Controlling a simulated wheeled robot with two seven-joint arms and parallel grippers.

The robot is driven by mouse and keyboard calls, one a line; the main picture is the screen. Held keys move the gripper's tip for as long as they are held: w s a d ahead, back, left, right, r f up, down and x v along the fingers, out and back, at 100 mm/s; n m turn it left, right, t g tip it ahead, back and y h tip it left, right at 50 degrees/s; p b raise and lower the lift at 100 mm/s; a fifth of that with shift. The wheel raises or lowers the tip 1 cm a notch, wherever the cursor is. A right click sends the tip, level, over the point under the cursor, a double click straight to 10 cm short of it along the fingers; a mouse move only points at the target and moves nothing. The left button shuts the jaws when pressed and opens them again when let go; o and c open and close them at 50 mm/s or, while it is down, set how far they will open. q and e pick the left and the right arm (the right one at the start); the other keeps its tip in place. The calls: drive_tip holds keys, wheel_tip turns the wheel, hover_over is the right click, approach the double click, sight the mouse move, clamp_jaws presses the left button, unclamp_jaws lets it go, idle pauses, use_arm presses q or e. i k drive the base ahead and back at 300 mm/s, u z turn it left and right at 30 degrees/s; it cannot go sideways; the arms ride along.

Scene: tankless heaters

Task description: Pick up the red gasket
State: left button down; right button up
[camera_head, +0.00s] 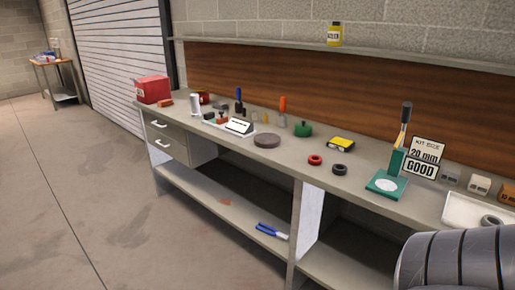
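The red gasket (315,160) is a small ring lying flat on the grey workbench (230,155), near the front edge at mid-length. A black ring (339,169) of similar size lies just to its right, close to it but apart. Nothing covers the red gasket. Neither of my grippers shows in the head view, so their distance from the gasket cannot be seen.
A brown round disc (267,140) lies left of the gasket, and a yellow-black box (341,144) lies behind it. A green stand (387,184) with a tall tool is to the right. Blue-handled pliers (272,231) lie on the lower shelf. Floor in front is clear.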

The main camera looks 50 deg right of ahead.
sight(314, 160)
drive_tip(key=z, duration=0.2)
drive_tip(key=i, duration=1.65)
drive_tip(key=z, duration=0.8)
